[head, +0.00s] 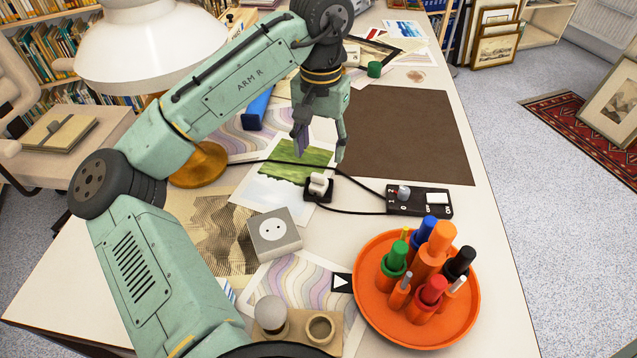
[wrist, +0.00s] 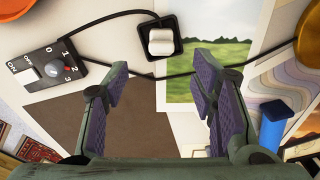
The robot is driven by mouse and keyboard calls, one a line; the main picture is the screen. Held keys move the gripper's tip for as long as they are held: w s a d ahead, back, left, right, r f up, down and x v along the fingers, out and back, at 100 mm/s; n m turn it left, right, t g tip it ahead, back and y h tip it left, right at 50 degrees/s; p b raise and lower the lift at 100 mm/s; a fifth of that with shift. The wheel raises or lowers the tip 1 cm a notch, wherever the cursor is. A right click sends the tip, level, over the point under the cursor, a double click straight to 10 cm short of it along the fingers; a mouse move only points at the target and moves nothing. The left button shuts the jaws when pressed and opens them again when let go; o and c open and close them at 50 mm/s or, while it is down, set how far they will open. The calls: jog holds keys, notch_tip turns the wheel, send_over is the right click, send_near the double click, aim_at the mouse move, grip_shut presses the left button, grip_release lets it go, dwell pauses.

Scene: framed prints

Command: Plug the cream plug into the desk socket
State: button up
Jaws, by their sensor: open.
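The cream plug (head: 318,183) sits in a small square black holder (head: 311,197) on the desk. In the wrist view the plug (wrist: 161,41) shows near the top centre, inside the black holder's rim. The desk socket (head: 273,236) is a grey box with a round two-hole face, in front and to the left of the plug in the head view. I do not see it in the wrist view. My gripper (head: 320,150) is open and empty, above the desk just behind the plug. In the wrist view its purple-padded fingers (wrist: 157,84) are apart, with the plug beyond them.
A black switch box (head: 419,201) with a dial lies right of the plug, joined by a black cable. An orange tray (head: 369,301) of coloured markers stands front right. A lamp (head: 198,170) stands left. Flat prints cover the desk's left; a brown mat (head: 410,135) lies clear.

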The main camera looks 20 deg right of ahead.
aim_at(320, 175)
jog(key=shift+f, duration=1.8)
jog(key=shift+w+f+p, duration=0.2)
jog(key=shift+f+p, duration=0.3)
jog(key=shift+f, duration=2.1)
jog(key=shift+c, duration=0.2)
jog(key=c, duration=1.1)
